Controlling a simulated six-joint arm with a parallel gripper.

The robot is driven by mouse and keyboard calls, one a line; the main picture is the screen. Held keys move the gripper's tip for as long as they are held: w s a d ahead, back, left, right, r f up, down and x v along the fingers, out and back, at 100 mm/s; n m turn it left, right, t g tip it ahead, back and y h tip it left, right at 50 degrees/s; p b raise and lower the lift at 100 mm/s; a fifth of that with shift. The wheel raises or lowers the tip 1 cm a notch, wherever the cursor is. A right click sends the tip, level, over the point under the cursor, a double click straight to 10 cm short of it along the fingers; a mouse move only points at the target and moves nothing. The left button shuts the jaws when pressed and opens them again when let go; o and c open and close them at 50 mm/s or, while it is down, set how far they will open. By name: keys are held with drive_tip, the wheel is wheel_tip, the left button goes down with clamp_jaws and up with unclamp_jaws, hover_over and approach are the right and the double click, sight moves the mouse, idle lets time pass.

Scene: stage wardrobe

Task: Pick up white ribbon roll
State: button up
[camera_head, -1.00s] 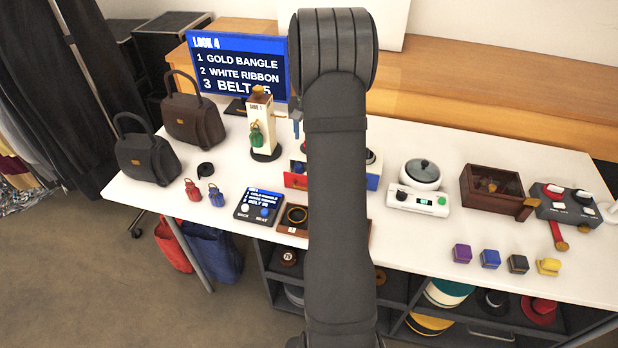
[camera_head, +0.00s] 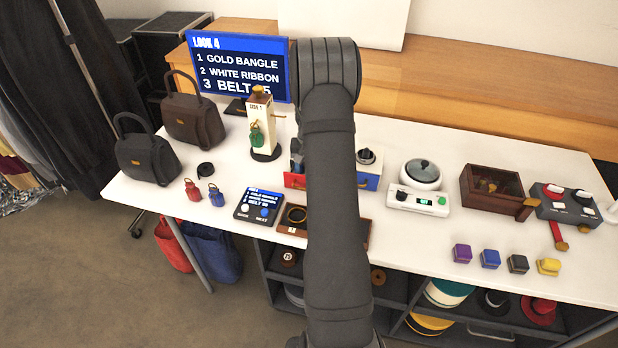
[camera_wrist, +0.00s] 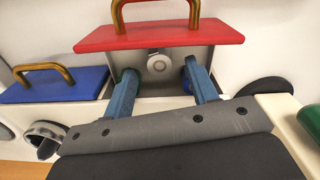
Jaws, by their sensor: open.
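The white ribbon roll (camera_wrist: 159,63) lies inside the open red-fronted drawer (camera_wrist: 160,37) in the wrist view. My gripper (camera_wrist: 160,72) is open, its two blue fingers reaching down into the drawer, one on each side of the roll. The roll shows between the fingertips with gaps, and nothing is gripped. A green roll (camera_wrist: 130,75) is partly hidden behind the left finger. In the head view the red drawer (camera_head: 294,181) is partly covered by my arm, and the white roll is hidden there.
A white stand (camera_head: 258,122) with a green bag is close by on the left. A white pot (camera_head: 421,175) stands to the right.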

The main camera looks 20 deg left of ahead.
wheel_tip(320, 180, down, 3)
drive_tip(key=shift+r, duration=0.1)
drive_tip(key=shift+c, duration=0.4)
drive_tip(key=c, duration=0.9)
drive_tip(key=shift+c, duration=0.2)
